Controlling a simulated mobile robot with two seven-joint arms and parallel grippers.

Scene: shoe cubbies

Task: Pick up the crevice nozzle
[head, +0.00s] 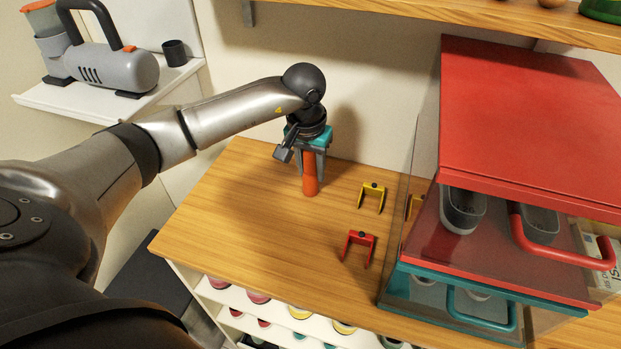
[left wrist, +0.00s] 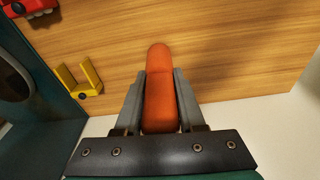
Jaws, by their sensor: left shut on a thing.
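The crevice nozzle (head: 310,186) is a slim orange piece, upright over the back left part of the wooden top. My left gripper (head: 310,168) points down from above with its fingers shut on the nozzle's upper part. In the left wrist view, the orange nozzle (left wrist: 163,90) lies between the two grey fingers of my left gripper (left wrist: 160,92), with its rounded end towards the wood. I cannot tell whether its lower end touches the wood. My right gripper is not in view.
A yellow bracket (head: 371,196) and a red bracket (head: 358,246) stand right of the nozzle on the wooden top (head: 230,225). A red and teal case (head: 530,130) with clear sides stands at the right. A grey vacuum (head: 115,66) sits on a white shelf at upper left. The wood's left part is clear.

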